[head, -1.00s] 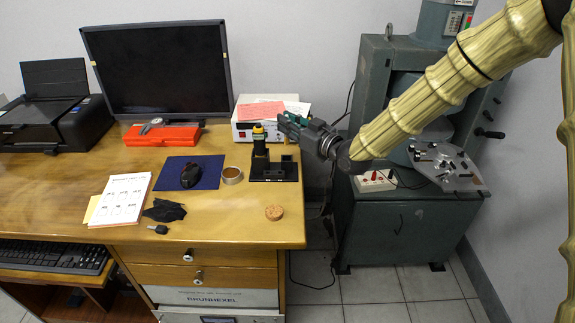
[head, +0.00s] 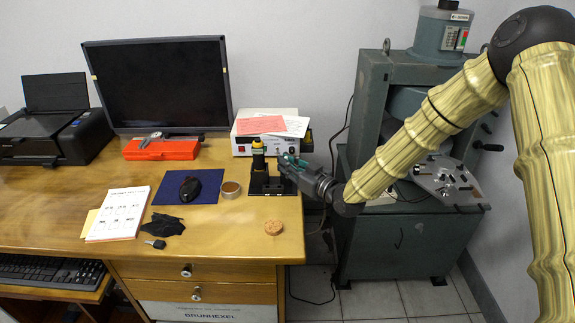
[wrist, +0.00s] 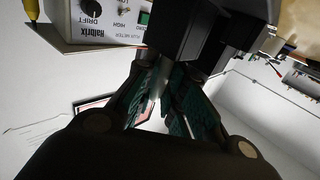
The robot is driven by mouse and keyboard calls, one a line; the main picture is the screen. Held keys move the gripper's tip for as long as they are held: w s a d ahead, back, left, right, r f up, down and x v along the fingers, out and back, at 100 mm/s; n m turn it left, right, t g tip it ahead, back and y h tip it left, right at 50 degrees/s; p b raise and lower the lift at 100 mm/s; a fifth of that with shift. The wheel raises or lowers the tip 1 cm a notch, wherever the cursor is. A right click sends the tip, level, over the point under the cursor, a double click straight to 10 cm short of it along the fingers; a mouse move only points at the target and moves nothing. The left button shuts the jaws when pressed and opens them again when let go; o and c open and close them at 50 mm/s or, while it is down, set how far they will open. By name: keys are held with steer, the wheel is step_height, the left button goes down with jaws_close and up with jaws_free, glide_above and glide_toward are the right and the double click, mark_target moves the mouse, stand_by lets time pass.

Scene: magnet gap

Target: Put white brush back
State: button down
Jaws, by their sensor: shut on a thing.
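My gripper (head: 288,163) is at the right part of the black holder (head: 272,187) on the desk's right side, just above or against it. In the wrist view its green-lined fingers (wrist: 166,88) are closed in on a narrow pale piece (wrist: 153,88), which looks like the white brush. Most of the brush is hidden by the fingers. The holder's dark blocks (wrist: 190,35) are right beyond the fingertips in the wrist view. I cannot tell whether the brush is inside a slot.
The flux meter box (head: 266,135) with papers on it stands behind the holder. A tape roll (head: 230,189) is to its left and a cork disc (head: 273,227) in front. The grey-green machine (head: 385,150) stands right of the desk. The desk's front right is mostly clear.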

steer(key=shift+f, duration=0.15)
steer(key=c, duration=1.5)
jaws_free()
steer(key=shift+d, duration=0.1)
steer(key=v, duration=1.2)
steer(key=shift+r, duration=0.2)
